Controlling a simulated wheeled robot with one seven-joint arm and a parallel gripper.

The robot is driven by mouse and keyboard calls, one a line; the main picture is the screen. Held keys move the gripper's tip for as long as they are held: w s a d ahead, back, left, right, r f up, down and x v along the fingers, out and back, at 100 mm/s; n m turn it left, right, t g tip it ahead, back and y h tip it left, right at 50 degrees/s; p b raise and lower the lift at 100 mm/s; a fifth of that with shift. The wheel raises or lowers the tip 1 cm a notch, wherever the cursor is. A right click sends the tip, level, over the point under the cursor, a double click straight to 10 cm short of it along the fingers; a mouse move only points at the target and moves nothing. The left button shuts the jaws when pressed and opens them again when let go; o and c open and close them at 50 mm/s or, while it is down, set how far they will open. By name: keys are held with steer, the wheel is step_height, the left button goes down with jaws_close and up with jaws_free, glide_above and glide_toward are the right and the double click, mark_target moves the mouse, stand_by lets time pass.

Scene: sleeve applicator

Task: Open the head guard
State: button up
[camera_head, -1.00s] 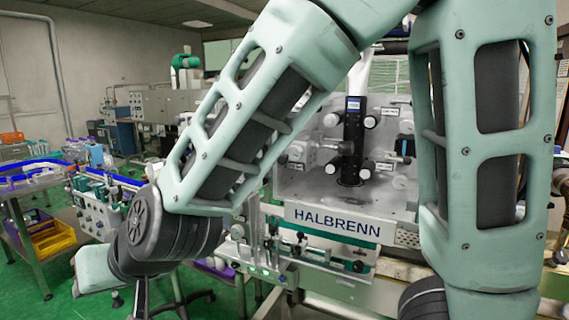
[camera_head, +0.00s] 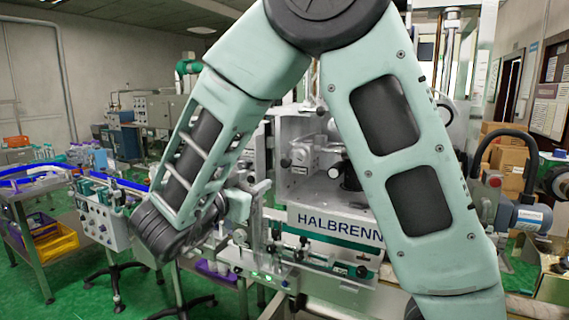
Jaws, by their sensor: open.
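The HALBRENN machine (camera_head: 325,225) stands ahead, with a pale head plate (camera_head: 296,130) carrying black and white knobs above its name panel. My raised arm covers much of the head's middle and right side. I cannot make out the head guard's outline or handle clearly, so I cannot tell whether it is open or shut. My gripper (camera_head: 260,190) is at the left of the machine, pointing right towards its left edge. It is small and partly blends with the grey parts behind it. It appears open, with nothing visible between its fingers. I cannot tell whether it touches the machine.
A white control box (camera_head: 100,215) on a wheeled stand is at the left, close to my wrist. A steel table (camera_head: 25,190) with a yellow bin (camera_head: 55,243) stands farther left. A blue-grey motor (camera_head: 530,217) is at the right. Green floor is open at lower left.

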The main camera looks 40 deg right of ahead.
mark_target(284, 164)
steer(key=p+x, duration=0.4)
steer(key=x, duration=1.1)
steer(key=shift+w+d, duration=0.1)
steer(key=shift+d, duration=0.25)
jaws_close()
steer(key=shift+a, duration=0.1)
